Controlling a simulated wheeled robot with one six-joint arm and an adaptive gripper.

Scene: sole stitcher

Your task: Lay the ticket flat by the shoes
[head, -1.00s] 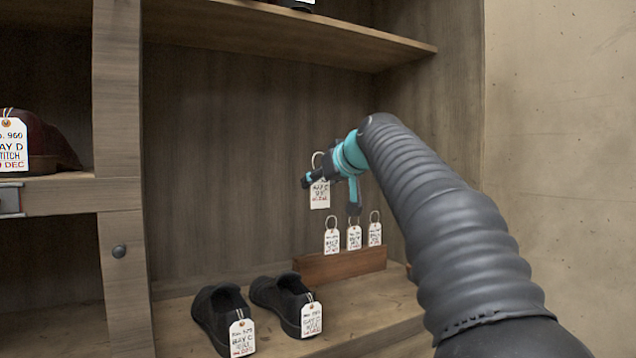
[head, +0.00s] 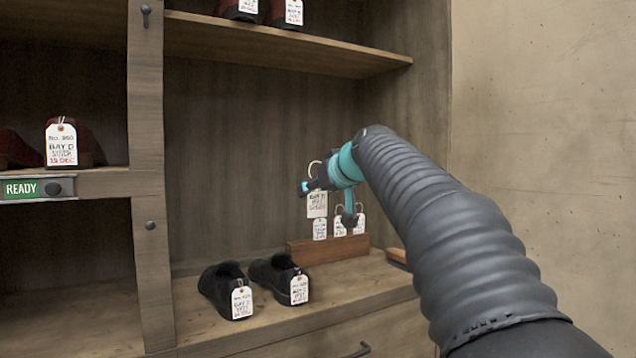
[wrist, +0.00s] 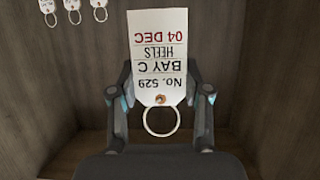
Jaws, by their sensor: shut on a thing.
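My gripper (head: 331,190) is shut on a white ticket (head: 317,204) and holds it hanging in the air in front of the cubby's back wall. In the wrist view the ticket (wrist: 161,60) sits between the two fingers (wrist: 161,100), with its metal ring toward the palm; it reads No. 529, BAY C, HEELS, 04 DEC, upside down. A pair of black shoes, the left one (head: 222,283) and the right one (head: 275,270), stands on the shelf board (head: 330,300) below and left of my gripper. Each shoe bears its own white tag.
A wooden block (head: 328,250) with several white tickets stands behind the shoes to the right, below my gripper. A brown object (head: 396,256) lies right of it. Red shoes (head: 90,150) and a green READY sign (head: 22,188) are at left. Bare board lies right of the shoes.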

